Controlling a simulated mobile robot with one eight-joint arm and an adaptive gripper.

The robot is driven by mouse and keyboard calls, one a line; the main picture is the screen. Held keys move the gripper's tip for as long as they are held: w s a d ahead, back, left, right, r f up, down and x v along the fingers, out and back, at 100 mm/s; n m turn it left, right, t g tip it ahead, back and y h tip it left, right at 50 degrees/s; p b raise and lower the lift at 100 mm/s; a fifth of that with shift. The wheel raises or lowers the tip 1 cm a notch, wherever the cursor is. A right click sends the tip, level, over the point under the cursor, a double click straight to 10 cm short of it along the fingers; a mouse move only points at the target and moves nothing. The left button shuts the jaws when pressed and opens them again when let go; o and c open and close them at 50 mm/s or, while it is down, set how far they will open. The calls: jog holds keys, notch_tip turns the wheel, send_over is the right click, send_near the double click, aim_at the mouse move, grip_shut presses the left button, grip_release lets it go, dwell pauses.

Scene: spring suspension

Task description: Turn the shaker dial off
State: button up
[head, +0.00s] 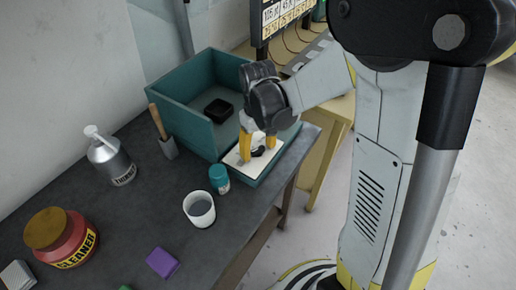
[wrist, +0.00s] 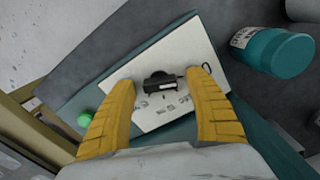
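The black dial (wrist: 158,84) sits on a white panel (wrist: 142,62) with small markings below it, in the wrist view. A light bar shows on the dial; I cannot read which marking it points to. The panel (head: 233,158) lies on the front of the teal shaker (head: 172,94) in the head view, where the dial (head: 257,152) is a small dark spot between my fingers. My gripper (head: 259,147) is open above the panel. In the wrist view the yellow fingers of my gripper (wrist: 161,79) stand either side of the dial, apart from it.
A round green button (wrist: 85,118) is at the panel's left. A teal-capped jar (head: 219,178) and white cup (head: 200,208) stand close in front. A thinner bottle (head: 112,160), cleaner jar (head: 62,238) and purple block (head: 162,262) are further left on the dark bench (head: 120,215).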

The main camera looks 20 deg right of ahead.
aim_at(258, 149)
notch_tip(258, 149, up, 12)
dwell(0.6)
jog(key=s+r+m+t, duration=0.2)
jog(key=s+t, duration=0.5)
jog(key=s, duration=0.5)
jog(key=shift+s+r+m, duration=0.3)
jog(key=shift+s+r, duration=0.1)
jog(key=shift+r, duration=0.2)
jog(key=shift+c, duration=0.6)
